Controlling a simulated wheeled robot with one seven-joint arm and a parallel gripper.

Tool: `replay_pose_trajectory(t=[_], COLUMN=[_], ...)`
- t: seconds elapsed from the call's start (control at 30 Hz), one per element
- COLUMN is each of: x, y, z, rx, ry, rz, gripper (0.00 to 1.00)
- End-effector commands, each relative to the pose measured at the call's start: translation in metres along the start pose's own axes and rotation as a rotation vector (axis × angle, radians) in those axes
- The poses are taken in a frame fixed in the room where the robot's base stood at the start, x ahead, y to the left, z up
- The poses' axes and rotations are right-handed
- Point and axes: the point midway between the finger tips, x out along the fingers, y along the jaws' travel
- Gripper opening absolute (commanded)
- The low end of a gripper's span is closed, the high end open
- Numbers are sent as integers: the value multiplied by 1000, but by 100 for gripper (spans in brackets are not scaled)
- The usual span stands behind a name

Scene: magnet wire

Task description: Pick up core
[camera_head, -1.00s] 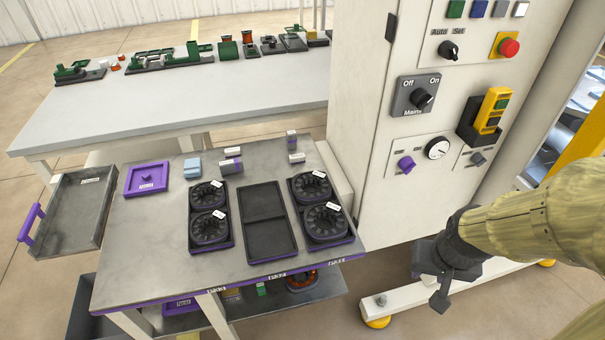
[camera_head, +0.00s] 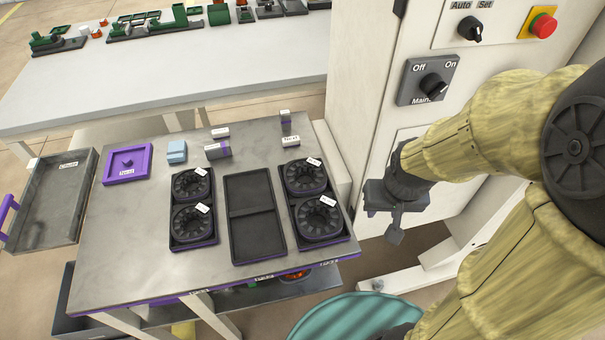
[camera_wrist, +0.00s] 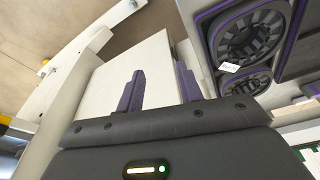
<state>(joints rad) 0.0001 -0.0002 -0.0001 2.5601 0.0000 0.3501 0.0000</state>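Several black ring-shaped slotted cores with white tags sit in two dark trays on the grey table. Two cores, a back one (camera_head: 192,184) and a front one (camera_head: 194,222), are in the left tray (camera_head: 179,246). Two more, a back one (camera_head: 305,177) and a front one (camera_head: 318,217), are in the right tray (camera_head: 343,239). My gripper (camera_head: 396,232) is to the right of the table, in front of the cabinet. In the wrist view my gripper (camera_wrist: 160,88) has its two purple fingers apart with nothing between them. A tagged core (camera_wrist: 250,40) shows at its upper right.
The middle tray (camera_head: 240,195) is empty. The control cabinet (camera_head: 365,110) stands right of the table. An empty grey bin (camera_head: 55,205) is at left.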

Motion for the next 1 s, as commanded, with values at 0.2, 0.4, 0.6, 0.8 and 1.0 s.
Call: replay_pose_trajectory(t=[0.2, 0.4, 0.6, 0.8, 1.0], x=[-6, -32, -62, -86, -97], y=[-3, -26, -64, -106, -136], z=[-6, -36, -76, -110, -127], rx=[12, 100, 250, 391, 481], ry=[-4, -37, -82, -97, -85], rz=[-4, -15, 3, 53, 92], gripper=[47, 47, 47, 47, 47])
